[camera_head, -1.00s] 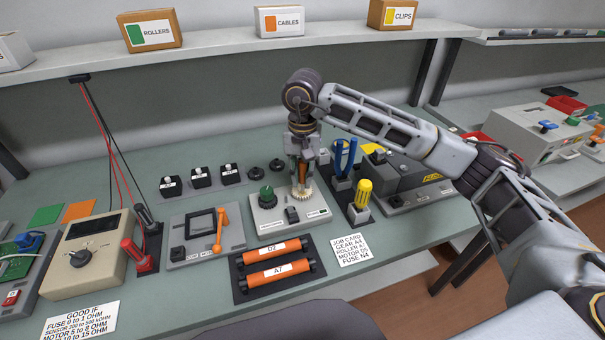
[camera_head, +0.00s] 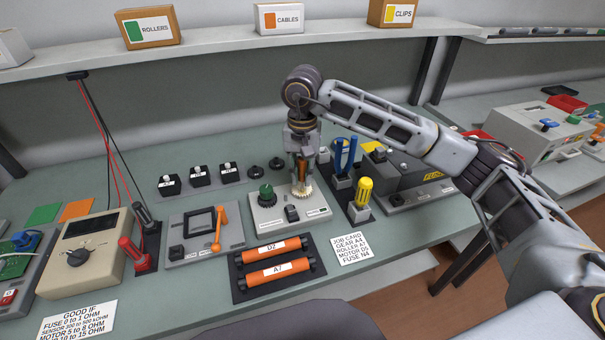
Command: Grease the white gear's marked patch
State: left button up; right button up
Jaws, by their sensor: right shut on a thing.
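The white gear (camera_head: 303,193) sits on top of a pale grey unit (camera_head: 277,222) with a green knob and a dark switch. My right gripper (camera_head: 301,176) points straight down over the gear and is shut on an orange-brown tool (camera_head: 301,168). The tool's lower end is at or just above the gear; I cannot tell whether it touches. The marked patch on the gear cannot be made out, as the gripper and tool cover part of it. My left gripper is not in view.
A yellow-handled screwdriver (camera_head: 363,190) and blue-handled pliers (camera_head: 345,156) stand right of the gear unit. Two orange rollers lie on a dark tray (camera_head: 238,283) in front. A job card (camera_head: 351,247) lies at the front. A meter (camera_head: 86,252) stands left.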

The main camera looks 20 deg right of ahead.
jog(key=shift+s+a, duration=0.1)
jog(key=shift+s, duration=0.25)
dwell(0.5)
jog(key=shift+w+b, duration=0.4)
jog(key=shift+b, duration=0.05)
jog(key=shift+s, duration=0.4)
dwell(0.6)
jog(key=shift+w+b, duration=0.4)
dwell(0.4)
jog(key=shift+s, duration=0.4)
dwell(0.3)
jog(key=shift+w+b, duration=0.35)
jog(key=shift+w, duration=0.05)
dwell(0.4)
dwell(0.3)
jog(key=shift+r+p, duration=1.75)
jog(key=shift+r, duration=1.8)
